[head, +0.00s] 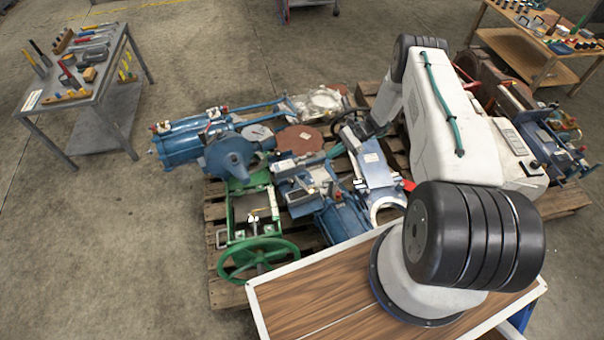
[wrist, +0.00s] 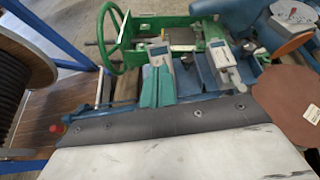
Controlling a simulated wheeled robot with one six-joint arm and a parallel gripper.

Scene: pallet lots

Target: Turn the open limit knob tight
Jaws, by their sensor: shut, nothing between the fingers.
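I cannot make out which part is the open limit knob. A small red knob (wrist: 57,128) sits at the left end of a blue body in the wrist view. A red part (head: 408,186) shows at the right of the blue valve (head: 375,170) in the head view. Two small units with grey faces, one teal-bodied (wrist: 160,75) and one grey (wrist: 224,66), stand upright in the middle of the wrist view. My forearm reaches down behind the blue valve in the head view. My gripper's fingers do not show in either view.
A green frame with a handwheel (head: 258,259) stands at the pallet's front left; the handwheel also shows in the wrist view (wrist: 110,38). A blue pump (head: 228,155) lies left. A ribbed dark reel (wrist: 22,85) is close at left. A tool table (head: 75,80) stands apart, with free floor around it.

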